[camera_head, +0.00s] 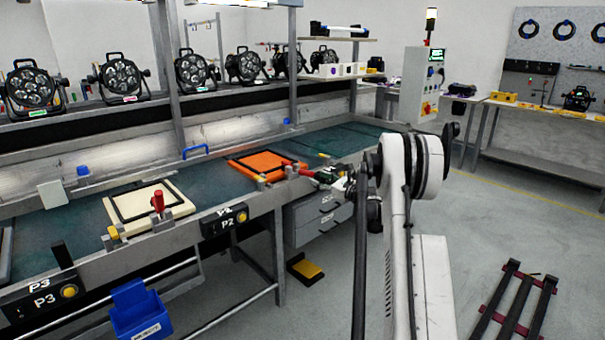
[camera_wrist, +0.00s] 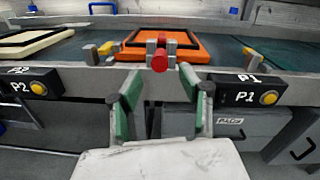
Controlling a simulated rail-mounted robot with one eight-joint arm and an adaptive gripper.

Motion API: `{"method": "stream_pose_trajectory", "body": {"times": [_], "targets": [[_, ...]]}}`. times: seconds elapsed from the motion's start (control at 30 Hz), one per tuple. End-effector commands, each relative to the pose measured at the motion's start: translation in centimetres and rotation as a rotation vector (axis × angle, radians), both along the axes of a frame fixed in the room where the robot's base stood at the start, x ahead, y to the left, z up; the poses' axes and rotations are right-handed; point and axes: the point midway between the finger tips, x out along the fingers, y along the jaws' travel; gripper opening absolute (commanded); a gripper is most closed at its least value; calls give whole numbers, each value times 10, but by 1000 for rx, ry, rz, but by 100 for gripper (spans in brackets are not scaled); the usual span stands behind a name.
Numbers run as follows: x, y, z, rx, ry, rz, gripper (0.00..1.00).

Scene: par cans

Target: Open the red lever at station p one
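The red lever (camera_wrist: 160,61) at station P1 shows end-on in the wrist view, in front of the orange plate (camera_wrist: 203,47) with a black square frame. The lever also shows small in the head view (camera_head: 304,171), lying low and pointing toward my gripper. My gripper (camera_wrist: 161,76) is open, with one green-padded finger on each side of the lever's line. The lever's end is level with the fingertips, and I see gaps on both sides. I cannot tell how deep it lies between them. The P1 box (camera_wrist: 250,90) with a yellow button is right of my gripper.
The P2 box (camera_wrist: 32,87) is to the left. Another red lever (camera_head: 158,201) stands upright by the cream plate (camera_head: 125,227). Grey posts and a yellow block (camera_wrist: 106,48) stand beside the orange plate. A drawer cabinet (camera_wrist: 225,135) is below the bench edge.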

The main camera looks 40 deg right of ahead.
Motion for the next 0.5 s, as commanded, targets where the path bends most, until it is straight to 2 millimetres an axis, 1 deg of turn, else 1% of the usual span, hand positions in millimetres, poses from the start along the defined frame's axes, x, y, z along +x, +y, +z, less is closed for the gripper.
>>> {"method": "stream_pose_trajectory", "body": {"times": [0.03,0.3,0.5], "targets": [[11,1,-2,0,0,2,38],[61,7,-2,-1,0,2,38],[89,9,-1,-1,0,1,38]]}}
